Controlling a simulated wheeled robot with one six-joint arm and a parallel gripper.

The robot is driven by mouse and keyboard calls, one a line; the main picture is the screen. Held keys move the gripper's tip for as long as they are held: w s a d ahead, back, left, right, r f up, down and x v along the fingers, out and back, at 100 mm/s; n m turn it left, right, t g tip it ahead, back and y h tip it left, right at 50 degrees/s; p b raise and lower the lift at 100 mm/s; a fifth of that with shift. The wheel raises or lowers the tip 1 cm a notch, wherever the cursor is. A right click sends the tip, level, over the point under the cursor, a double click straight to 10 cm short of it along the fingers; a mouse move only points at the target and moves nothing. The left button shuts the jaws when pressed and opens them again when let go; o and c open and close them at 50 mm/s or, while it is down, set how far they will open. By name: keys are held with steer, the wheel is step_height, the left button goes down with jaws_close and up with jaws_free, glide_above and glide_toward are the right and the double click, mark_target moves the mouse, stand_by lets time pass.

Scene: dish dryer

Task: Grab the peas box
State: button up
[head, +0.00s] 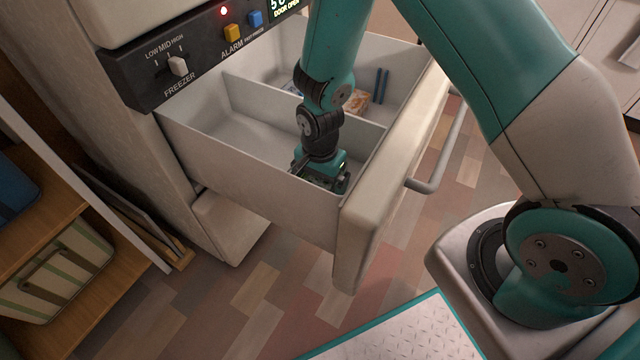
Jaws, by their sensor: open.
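My gripper (320,178) points down inside the near compartment of the open freezer drawer (238,172). It is open, and its fingertips are low behind the drawer's near side wall, so I cannot see what lies between them. I cannot make out a box that is clearly the peas box. A small orange and white box (357,101) lies in the far compartment, beyond the divider and partly behind my arm. Its label is too small to read. Anything under my gripper is hidden.
A divider (262,98) splits the drawer. Blue upright pieces (381,86) stand in the far compartment. The drawer front has a grey handle (440,150). The control panel (190,60) is above the drawer. A wooden shelf (75,225) stands at left. The floor below is clear.

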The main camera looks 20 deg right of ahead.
steer(key=shift+r, duration=0.1)
steer(key=c, duration=1.1)
steer(key=shift+o, duration=0.2)
steer(key=shift+r, duration=0.1)
